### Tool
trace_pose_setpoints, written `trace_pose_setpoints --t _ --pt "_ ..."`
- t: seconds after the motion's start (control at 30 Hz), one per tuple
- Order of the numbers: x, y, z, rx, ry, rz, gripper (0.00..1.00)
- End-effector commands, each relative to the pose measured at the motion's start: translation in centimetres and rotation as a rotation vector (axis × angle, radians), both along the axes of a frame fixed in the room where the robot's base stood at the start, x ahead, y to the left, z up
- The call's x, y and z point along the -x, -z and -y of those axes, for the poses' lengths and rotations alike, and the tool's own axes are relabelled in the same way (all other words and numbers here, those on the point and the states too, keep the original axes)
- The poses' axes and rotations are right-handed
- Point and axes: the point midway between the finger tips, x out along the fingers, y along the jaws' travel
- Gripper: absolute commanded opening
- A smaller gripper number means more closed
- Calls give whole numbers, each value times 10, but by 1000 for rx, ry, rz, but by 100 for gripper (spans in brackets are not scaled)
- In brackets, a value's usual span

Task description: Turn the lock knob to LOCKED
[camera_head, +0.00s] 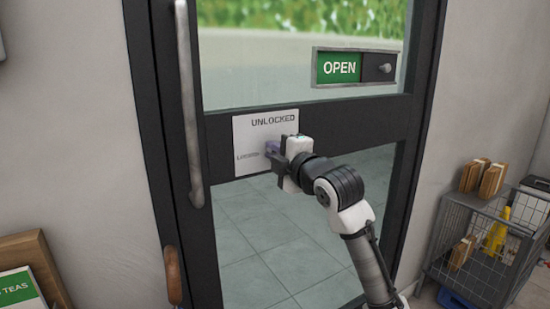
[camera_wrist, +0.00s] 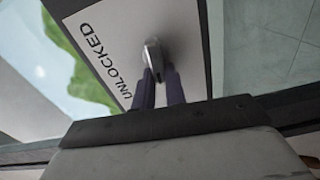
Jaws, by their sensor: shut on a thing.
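The lock plate (camera_head: 245,130) is a pale panel on the dark middle rail of the glass door. It reads UNLOCKED along its top, with a second, smaller word at its left that I cannot read clearly. The lock knob (camera_wrist: 152,58) is a grey metal piece standing out from the plate in the wrist view. My gripper (camera_head: 272,149) is at the plate's lower right and hides the knob in the head view. In the wrist view, the two dark fingers of my gripper (camera_wrist: 158,88) are shut on the knob, one on each side.
A green OPEN sign (camera_head: 340,67) with a slider is on the glass above right. A long vertical door handle (camera_head: 189,110) is at left. A wire cart (camera_head: 470,255) with wooden pieces stands at right. A wooden box (camera_head: 40,262) is at lower left.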

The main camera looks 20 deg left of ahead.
Motion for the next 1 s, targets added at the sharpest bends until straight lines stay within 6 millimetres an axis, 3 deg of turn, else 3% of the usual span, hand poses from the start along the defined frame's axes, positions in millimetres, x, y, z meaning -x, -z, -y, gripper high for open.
trace_pose_setpoints --t 0.77,0.8,0.93,1.0 --pt "-1 2 0 59 2 75 0" --pt "-1 2 1 59 2 75 18" --pt "0 2 0 58 1 74 35" --pt "0 2 0 58 1 74 35"
